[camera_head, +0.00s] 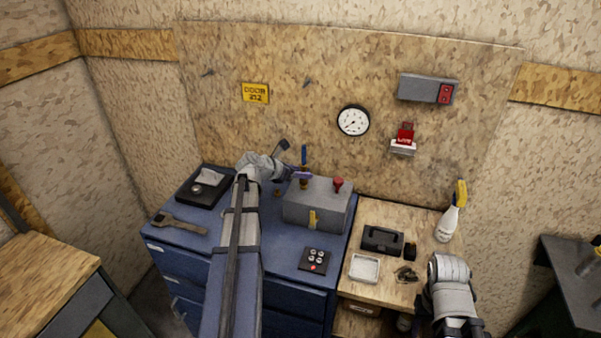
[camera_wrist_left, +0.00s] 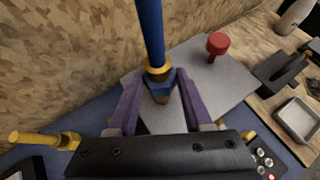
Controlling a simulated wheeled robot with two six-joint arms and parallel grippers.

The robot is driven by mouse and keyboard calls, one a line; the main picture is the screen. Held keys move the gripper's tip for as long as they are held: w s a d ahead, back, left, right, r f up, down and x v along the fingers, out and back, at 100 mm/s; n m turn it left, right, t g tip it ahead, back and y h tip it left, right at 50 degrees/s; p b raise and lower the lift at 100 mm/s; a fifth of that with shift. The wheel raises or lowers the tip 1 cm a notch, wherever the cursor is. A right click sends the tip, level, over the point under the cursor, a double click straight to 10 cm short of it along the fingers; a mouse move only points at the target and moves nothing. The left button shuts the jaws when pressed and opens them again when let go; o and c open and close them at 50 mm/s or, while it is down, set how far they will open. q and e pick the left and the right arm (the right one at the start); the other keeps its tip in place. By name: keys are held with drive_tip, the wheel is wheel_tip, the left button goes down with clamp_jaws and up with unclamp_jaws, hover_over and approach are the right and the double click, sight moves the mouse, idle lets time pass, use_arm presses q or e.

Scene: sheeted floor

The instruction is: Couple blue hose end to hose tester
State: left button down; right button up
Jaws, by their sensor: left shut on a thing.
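The hose tester (camera_head: 310,205) is a grey box at the back of the blue bench, with a red knob (camera_head: 338,183) on top and a yellow lever in front. The blue hose end (camera_head: 304,152) stands about upright at its left back edge; in the left wrist view the blue hose (camera_wrist_left: 150,30) runs into a brass collar and dark hex nut (camera_wrist_left: 160,80). My left gripper (camera_head: 299,175) is shut on it, its purple fingers (camera_wrist_left: 160,92) either side of the nut. Whether the fitting's lower tip touches the tester, I cannot tell.
A yellow brass fitting (camera_wrist_left: 45,138) is left of the gripper. A wrench (camera_head: 180,224), a black tray (camera_head: 203,187) and a button box (camera_head: 313,261) lie on the bench. The wooden table holds a white tray (camera_head: 364,268), a black case (camera_head: 382,241) and a spray bottle (camera_head: 447,224).

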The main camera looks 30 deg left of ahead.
use_arm(q)
drive_tip(key=shift+f+b, duration=0.3)
drive_tip(key=shift+f, duration=0.05)
drive_tip(key=shift+c, duration=1.2)
unclamp_jaws()
drive_tip(key=p+v, duration=0.4)
drive_tip(key=v, duration=0.3)
drive_tip(key=shift+s+r, duration=0.2)
drive_tip(key=shift+s, duration=0.15)
